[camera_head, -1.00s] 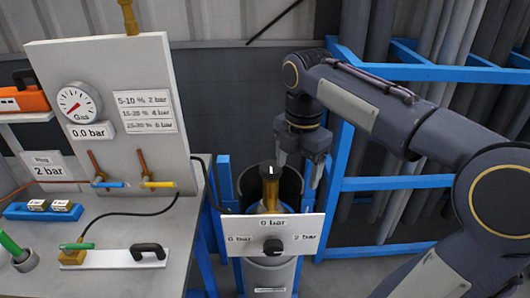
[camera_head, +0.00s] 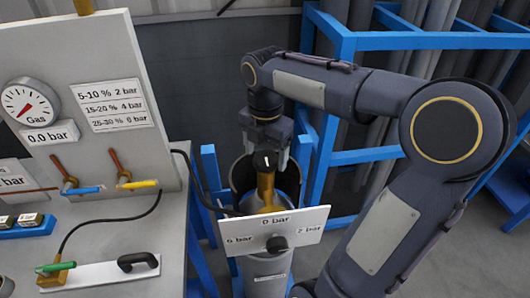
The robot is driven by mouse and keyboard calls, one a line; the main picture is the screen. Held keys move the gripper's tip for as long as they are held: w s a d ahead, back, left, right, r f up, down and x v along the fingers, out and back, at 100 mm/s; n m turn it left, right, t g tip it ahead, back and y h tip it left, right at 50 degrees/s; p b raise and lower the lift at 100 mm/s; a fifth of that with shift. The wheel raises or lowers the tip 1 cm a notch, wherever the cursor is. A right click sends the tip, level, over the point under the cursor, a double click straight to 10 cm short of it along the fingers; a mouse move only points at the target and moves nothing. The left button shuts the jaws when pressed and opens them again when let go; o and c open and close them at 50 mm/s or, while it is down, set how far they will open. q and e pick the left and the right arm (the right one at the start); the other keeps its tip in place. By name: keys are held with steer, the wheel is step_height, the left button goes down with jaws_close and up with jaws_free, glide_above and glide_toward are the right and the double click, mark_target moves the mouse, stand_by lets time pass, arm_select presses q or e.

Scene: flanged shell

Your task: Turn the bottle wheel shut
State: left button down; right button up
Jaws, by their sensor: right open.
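The bottle wheel is a small black cap (camera_head: 265,161) with a white mark, on top of the brass valve (camera_head: 267,187) of the grey gas bottle (camera_head: 266,275). My right gripper (camera_head: 266,153) points down from above at the wheel. Its fingers are apart, one to each side of the wheel in the picture. I cannot tell whether they touch it. A white plate (camera_head: 240,233) marked 0, 2 and 6 bar with a black knob (camera_head: 277,243) stands in front of the valve. My left gripper is not in view.
The blue frame (camera_head: 213,177) flanks the bottle closely. At left is a bench (camera_head: 170,225) with a gas gauge (camera_head: 30,103) reading 0.0 bar, yellow (camera_head: 137,185) and blue (camera_head: 82,191) levers and a black hose (camera_head: 113,216). My right arm covers much of the right side.

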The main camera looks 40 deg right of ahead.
steer(key=shift+f, duration=0.35)
steer(key=c, duration=1)
